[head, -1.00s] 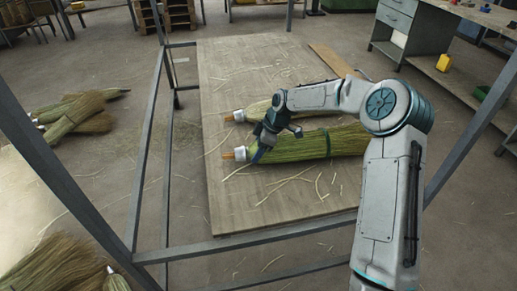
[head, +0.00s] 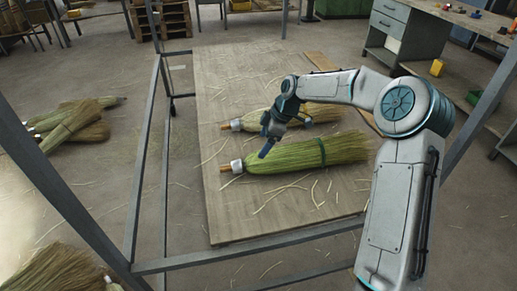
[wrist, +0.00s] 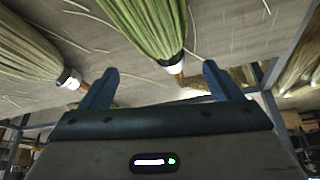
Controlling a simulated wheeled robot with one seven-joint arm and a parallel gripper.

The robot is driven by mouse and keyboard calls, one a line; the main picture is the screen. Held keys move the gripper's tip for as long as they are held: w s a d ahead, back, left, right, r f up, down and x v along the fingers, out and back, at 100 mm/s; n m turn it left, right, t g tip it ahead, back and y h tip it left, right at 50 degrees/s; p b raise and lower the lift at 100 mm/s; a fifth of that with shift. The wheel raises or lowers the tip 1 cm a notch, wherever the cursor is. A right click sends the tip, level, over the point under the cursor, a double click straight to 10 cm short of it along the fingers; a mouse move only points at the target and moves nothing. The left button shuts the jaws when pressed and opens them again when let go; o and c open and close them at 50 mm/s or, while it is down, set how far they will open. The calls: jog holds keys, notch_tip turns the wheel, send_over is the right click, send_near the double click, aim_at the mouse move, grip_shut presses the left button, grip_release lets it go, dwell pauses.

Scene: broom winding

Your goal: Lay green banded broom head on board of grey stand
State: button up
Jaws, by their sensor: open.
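The green banded broom head (head: 300,156) lies on its side on the board (head: 236,222) of the grey stand, its white collar and wooden stub to the left and a dark green band around its bristles. In the wrist view its bristles (wrist: 143,27) come down to the collar, which shows between and beyond the finger tips. My gripper (head: 266,147) is above the collar end of this broom head, with its fingers pointing down. In the wrist view its two blue fingers (wrist: 157,75) are spread wide with nothing held between them.
A second broom head (head: 318,113) lies behind the first on the board; it also shows in the wrist view (wrist: 30,48). Grey stand posts (head: 147,150) frame the board. More brooms (head: 70,122) lie on the floor at left. The front of the board holds only loose straw.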

jog(key=shift+v, duration=1.75)
jog(key=s+d+r+m+h, duration=0.1)
jog(key=s+d+m, duration=0.4)
jog(key=s, duration=0.6)
jog(key=s+d+r+m+t+h, duration=0.1)
jog(key=s+d+m, duration=0.4)
jog(key=s, duration=0.6)
jog(key=s+d+r+m+h, duration=0.2)
jog(key=s+d+m, duration=0.3)
jog(key=s+m, duration=0.3)
jog(key=s+r, duration=0.1)
jog(key=s, duration=0.2)
jog(key=shift+s+d+r+h, duration=0.2)
jog(key=shift+r+h, duration=0.1)
jog(key=shift+h, duration=0.1)
